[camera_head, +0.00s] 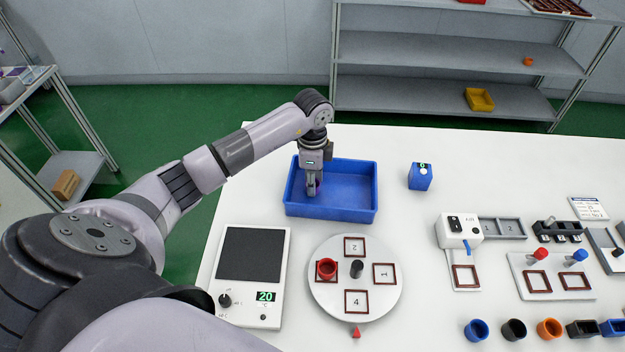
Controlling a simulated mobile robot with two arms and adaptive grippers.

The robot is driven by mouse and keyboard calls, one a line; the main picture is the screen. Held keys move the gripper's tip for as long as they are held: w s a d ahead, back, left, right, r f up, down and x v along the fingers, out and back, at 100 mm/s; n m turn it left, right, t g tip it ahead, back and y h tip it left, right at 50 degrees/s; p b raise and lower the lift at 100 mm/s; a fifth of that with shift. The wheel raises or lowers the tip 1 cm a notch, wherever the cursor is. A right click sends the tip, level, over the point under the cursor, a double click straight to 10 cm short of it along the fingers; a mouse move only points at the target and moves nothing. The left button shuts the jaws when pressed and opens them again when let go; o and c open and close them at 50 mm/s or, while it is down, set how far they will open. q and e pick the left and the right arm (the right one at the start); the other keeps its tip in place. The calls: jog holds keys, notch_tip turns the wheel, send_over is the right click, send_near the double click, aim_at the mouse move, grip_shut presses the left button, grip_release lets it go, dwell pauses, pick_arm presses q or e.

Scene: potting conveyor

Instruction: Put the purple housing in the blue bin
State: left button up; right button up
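The blue bin (350,185) is an open tray on the white table, near its back left edge. My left gripper (312,188) points down into the left part of the bin. Its fingers are small and partly overlap each other, so I cannot tell whether they are open or shut. A small purplish patch shows around the fingertips, but I cannot make out whether it is the purple housing. No purple housing is clearly visible elsewhere on the table. The right part of the bin looks empty. My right gripper is not in view.
A hotplate-like device (252,270) reads 20. A blue box (420,177) stands right of the bin. Several cups, including an orange one (549,328), line the front right. Free table lies behind the fixtures.

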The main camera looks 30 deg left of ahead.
pick_arm(q)
jog(key=shift+f, duration=0.35)
jog(key=shift+f, duration=0.15)
jog(key=o, duration=0.8)
jog(key=shift+r, duration=0.35)
jog(key=shift+r+b, duration=1.4)
jog(key=shift+r, duration=4.45)
